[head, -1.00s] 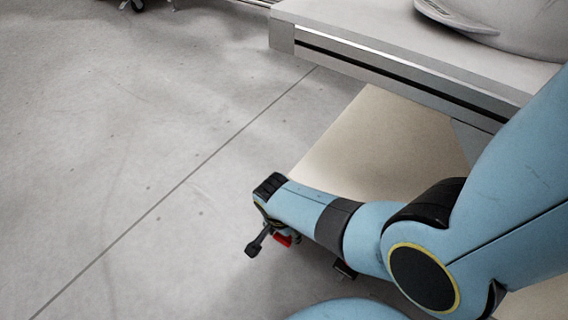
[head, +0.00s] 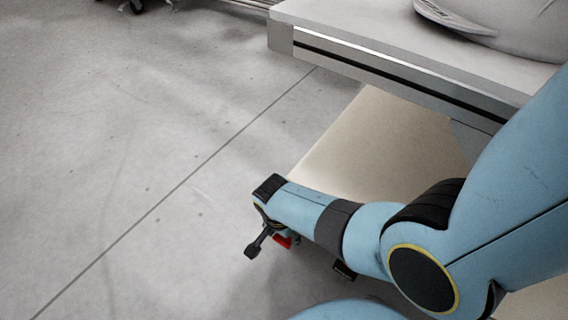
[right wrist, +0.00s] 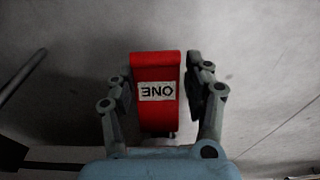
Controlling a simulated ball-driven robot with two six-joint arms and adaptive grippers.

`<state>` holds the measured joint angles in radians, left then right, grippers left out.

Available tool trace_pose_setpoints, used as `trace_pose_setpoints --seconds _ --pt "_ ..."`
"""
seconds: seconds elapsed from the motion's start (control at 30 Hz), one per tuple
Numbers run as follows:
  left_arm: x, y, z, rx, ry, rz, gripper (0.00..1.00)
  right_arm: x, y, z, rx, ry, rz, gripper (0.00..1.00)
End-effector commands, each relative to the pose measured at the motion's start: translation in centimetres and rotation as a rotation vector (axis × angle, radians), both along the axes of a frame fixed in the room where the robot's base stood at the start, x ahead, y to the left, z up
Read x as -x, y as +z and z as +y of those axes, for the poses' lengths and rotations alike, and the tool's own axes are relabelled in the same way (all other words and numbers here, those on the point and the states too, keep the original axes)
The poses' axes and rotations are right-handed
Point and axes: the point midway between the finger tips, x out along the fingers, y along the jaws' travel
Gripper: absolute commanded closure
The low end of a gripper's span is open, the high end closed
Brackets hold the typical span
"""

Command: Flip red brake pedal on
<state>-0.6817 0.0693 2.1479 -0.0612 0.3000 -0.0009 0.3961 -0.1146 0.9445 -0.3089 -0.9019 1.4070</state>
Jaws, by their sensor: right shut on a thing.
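The red brake pedal (right wrist: 157,75) is a red block with a white label reading "ONE" upside down, in the middle of the right wrist view. My right gripper (right wrist: 162,85) has one finger on each side of it and is shut on it. In the head view, a small red part of the pedal (head: 283,241) shows below my right wrist. Beside it is a dark finger of my right gripper (head: 260,240). The rest of the pedal is hidden by my arm. My left gripper is not in view.
A grey table (head: 400,65) with a pale shell (head: 525,30) on it stands at the upper right. A beige panel (head: 375,140) lies beyond my right arm. A dark rod (right wrist: 25,75) shows at the wrist view's left. The floor at left is clear.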

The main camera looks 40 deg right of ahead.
Motion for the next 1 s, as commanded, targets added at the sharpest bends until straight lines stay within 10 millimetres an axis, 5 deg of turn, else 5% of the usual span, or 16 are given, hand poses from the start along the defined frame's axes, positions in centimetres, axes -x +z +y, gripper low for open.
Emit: trace_pose_setpoints --seconds 0.03,0.27,0.3,0.5,1.0 --pt "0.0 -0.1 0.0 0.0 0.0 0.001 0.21 1.4 -0.6 0.5 -0.008 -0.002 0.028 1.0" --pt "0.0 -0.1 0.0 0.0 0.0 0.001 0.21 1.4 -0.6 0.5 -0.009 -0.003 0.028 1.0" --pt "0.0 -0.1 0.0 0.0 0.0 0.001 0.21 1.4 -0.6 0.5 -0.009 -0.003 0.028 0.45" --pt "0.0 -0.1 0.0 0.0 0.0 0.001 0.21 1.1 -0.5 0.4 -0.008 -0.002 0.023 0.19" --pt "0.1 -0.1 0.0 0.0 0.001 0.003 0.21 0.6 1.4 0.2 -0.003 -0.002 0.009 0.19"
